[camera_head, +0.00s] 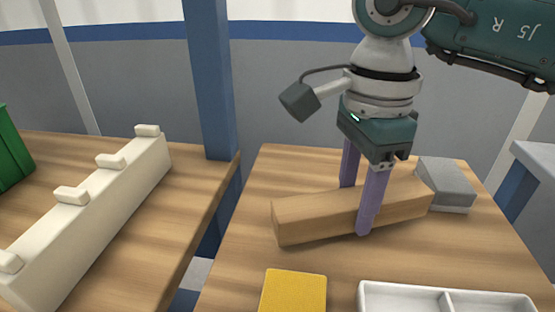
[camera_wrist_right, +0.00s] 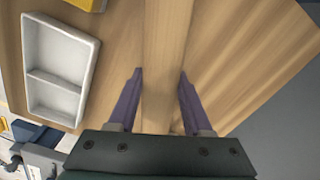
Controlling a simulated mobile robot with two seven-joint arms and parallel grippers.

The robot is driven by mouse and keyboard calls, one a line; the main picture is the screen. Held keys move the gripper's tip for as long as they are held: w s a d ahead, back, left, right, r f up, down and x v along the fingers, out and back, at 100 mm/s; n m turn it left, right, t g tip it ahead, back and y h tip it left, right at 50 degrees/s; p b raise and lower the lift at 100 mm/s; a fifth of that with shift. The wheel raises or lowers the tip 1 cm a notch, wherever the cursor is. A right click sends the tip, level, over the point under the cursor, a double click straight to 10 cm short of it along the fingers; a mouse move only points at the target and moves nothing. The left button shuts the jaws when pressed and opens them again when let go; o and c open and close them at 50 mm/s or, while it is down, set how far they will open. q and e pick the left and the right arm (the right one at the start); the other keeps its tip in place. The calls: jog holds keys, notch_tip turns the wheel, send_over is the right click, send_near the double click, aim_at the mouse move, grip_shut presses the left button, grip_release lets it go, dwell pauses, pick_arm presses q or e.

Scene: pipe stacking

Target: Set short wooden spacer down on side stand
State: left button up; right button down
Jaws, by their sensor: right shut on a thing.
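The short wooden spacer (camera_head: 310,217) is a plain light-brown block, lying level over the wood-topped side stand (camera_head: 255,255) on the right in the head view. My right gripper (camera_head: 356,210) points down with its purple fingers on either side of the block near its middle, shut on it. The block's underside is at or very near the stand top; I cannot tell if it touches. In the right wrist view, the spacer (camera_wrist_right: 163,40) runs up between the two fingers (camera_wrist_right: 160,75). My left gripper is not in view.
A grey block (camera_head: 446,184) sits just behind the spacer's right end. A yellow block (camera_head: 294,291) and a white divided tray (camera_head: 445,300) lie at the front. A cream rack with pegs (camera_head: 95,220) stands on the left table, across a gap. A blue post (camera_head: 208,80) rises behind.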

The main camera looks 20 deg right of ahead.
jog(key=shift+f, duration=0.9)
jog(key=shift+f, duration=0.1)
jog(key=shift+c, duration=1.6)
grip_release()
